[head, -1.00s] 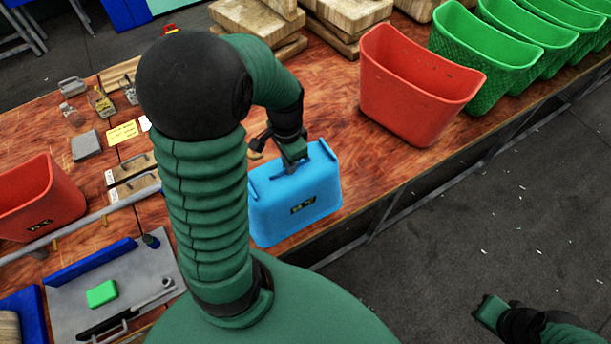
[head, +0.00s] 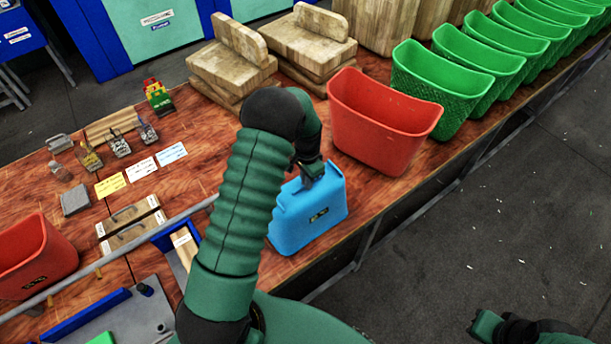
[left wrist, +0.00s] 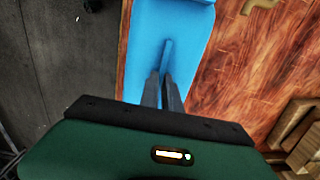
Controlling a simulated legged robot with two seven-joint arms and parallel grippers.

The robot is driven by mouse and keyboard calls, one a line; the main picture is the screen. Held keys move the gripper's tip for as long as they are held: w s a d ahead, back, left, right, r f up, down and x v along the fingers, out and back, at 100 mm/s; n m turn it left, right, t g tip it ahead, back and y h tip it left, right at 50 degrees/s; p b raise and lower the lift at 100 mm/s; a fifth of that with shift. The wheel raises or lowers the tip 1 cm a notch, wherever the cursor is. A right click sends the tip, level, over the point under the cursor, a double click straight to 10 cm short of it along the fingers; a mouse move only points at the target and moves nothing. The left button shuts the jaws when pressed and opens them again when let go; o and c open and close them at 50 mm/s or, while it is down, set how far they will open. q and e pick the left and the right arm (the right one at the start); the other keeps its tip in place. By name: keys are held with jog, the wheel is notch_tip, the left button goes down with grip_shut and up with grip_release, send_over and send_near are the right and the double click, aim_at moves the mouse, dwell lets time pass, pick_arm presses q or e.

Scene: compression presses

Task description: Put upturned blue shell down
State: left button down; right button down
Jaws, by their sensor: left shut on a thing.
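The blue shell (head: 310,222) is upturned near the table's front edge, left of the red bin. My left gripper (head: 313,172) is shut on a thin ridge on the shell's upper side. In the left wrist view, the two fingers (left wrist: 163,92) close on that ridge of the blue shell (left wrist: 165,30). The shell's underside is hidden, so I cannot tell if it touches the table. My right gripper (head: 485,326) is low at the right, over the floor and apart from the table; its jaws are not clear.
A red bin (head: 385,135) and a row of green bins (head: 440,90) stand right of the shell. Wooden blocks (head: 300,45) lie behind. Another red bin (head: 35,260) is at the left. A grey rail (head: 110,265) crosses the table left of my arm.

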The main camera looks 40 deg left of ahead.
pick_arm(q)
jog(key=shift+d, duration=0.2)
jog(key=shift+a+f, duration=0.2)
jog(key=c, duration=1.7)
grip_release()
jog(key=shift+a+f, duration=0.15)
jog(key=shift+a, duration=0.45)
jog(key=shift+o, duration=0.7)
jog(key=shift+s+a, duration=0.15)
jog(key=shift+a, duration=0.1)
jog(key=shift+d, duration=0.65)
pick_arm(e)
jog(key=shift+f, duration=0.15)
pick_arm(q)
jog(key=shift+a, duration=0.3)
pick_arm(e)
jog(key=shift+s+a, duration=0.1)
jog(key=shift+a, duration=0.1)
